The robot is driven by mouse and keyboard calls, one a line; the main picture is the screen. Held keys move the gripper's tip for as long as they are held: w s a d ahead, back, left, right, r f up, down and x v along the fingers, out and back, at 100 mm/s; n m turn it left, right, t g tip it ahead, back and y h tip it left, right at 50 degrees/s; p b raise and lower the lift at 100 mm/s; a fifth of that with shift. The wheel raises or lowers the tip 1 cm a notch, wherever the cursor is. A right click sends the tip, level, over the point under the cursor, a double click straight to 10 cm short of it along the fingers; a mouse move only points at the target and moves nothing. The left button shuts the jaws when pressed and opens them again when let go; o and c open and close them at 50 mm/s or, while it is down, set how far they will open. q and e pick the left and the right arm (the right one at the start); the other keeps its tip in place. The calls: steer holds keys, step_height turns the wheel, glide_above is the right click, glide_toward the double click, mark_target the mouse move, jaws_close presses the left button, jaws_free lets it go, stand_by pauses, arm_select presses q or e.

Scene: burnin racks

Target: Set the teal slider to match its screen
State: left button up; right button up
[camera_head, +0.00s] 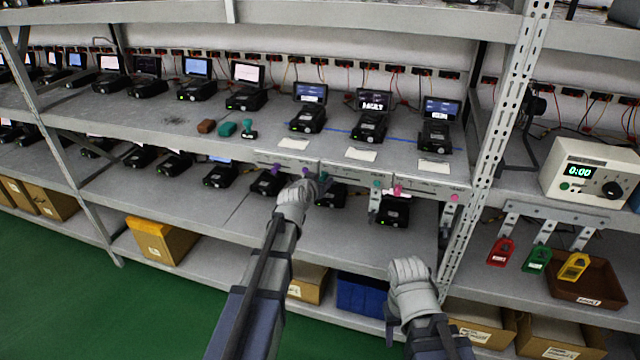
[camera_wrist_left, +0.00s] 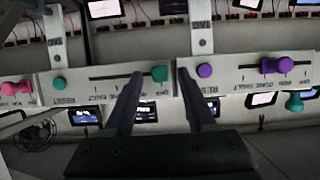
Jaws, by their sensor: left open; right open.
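The teal slider knob (camera_wrist_left: 159,74) is at the right end of its slot in the left wrist view. The slot is in a pale panel with a teal button (camera_wrist_left: 60,83) at its other end. My left gripper (camera_wrist_left: 159,82) is open, with one fingertip on each side of the knob. I cannot tell whether they touch it. In the head view my left gripper (camera_head: 305,184) is at the left end of the teal panel. The middle device screen (camera_head: 374,99) above appears to read FAULT. My right gripper (camera_head: 410,275) is open and empty below the shelf edge.
Neighbouring panels carry a purple slider (camera_head: 276,169) and a pink slider (camera_head: 397,190). Several black devices line the shelves. Red, green and yellow tags (camera_head: 574,266) hang at the right. A rack post (camera_head: 500,120) stands right of the panels.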

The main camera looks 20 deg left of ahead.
arm_select(q)
steer(key=shift+c, duration=0.4)
jaws_close()
stand_by(0.9)
